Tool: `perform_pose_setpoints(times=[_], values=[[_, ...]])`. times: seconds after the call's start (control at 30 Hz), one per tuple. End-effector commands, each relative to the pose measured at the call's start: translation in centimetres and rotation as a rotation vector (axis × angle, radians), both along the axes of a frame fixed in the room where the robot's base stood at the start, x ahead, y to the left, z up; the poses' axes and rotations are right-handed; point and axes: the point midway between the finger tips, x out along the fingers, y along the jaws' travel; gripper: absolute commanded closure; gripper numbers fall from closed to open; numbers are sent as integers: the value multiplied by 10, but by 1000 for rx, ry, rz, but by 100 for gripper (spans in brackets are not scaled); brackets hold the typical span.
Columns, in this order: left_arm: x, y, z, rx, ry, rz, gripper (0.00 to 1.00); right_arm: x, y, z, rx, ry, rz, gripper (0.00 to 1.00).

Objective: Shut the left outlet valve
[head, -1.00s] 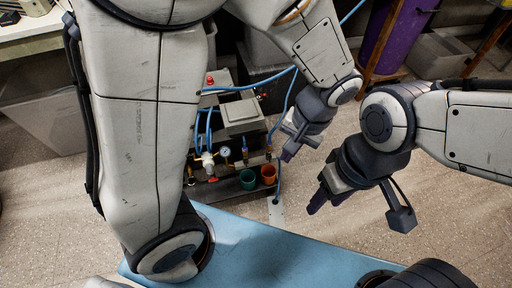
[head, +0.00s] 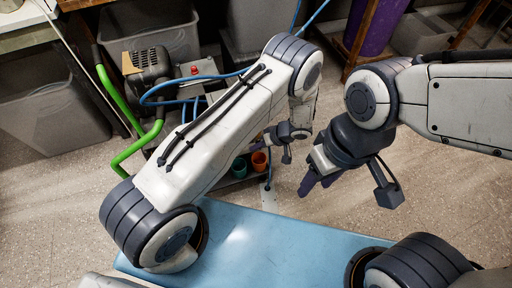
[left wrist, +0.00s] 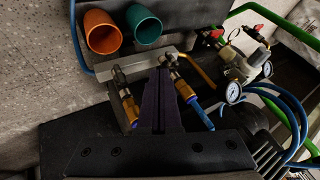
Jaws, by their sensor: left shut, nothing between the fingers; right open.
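Two outlet fittings of metal and brass show in the left wrist view: one (left wrist: 127,98) to the left of my left gripper and one (left wrist: 180,82) to the right. A blue hose runs from the right one. The left wrist view is turned round against the head view, so the right fitting there is the left outlet. My left gripper (left wrist: 160,75) is shut and empty, its tips between the fittings, close to the right one; contact cannot be told. In the head view my left gripper (head: 287,156) is beside the cups, and my arm hides the outlets. My right gripper (head: 318,188) is open and empty.
An orange cup (head: 259,161) and a green cup (head: 239,166) stand beside the outlets. Gauges (left wrist: 233,92), red knobs (left wrist: 260,28) and blue hoses crowd the right of the left wrist view. A green tube handle (head: 133,148) rises at left. A blue surface (head: 270,240) lies in front.

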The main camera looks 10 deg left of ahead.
Motion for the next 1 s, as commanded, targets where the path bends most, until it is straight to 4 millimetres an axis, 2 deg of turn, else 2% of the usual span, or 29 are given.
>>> perform_pose_setpoints(times=[0.03, 0.2, 0.4, 1.0], values=[[-1, 7, -13, 1, 4, 3, 100, 0, 0, -8, 0, 0, 0, 50], [1, 26, -37, 1, 4, 3, 100, 0, 0, -19, 0, 0, 0, 50], [2, 39, -54, -1, 2, 0, 100, 0, 0, -26, 0, 0, 0, 50], [2, 48, -58, 10, 9, 9, 100, 0, 0, -28, 0, 0, 0, 50]])
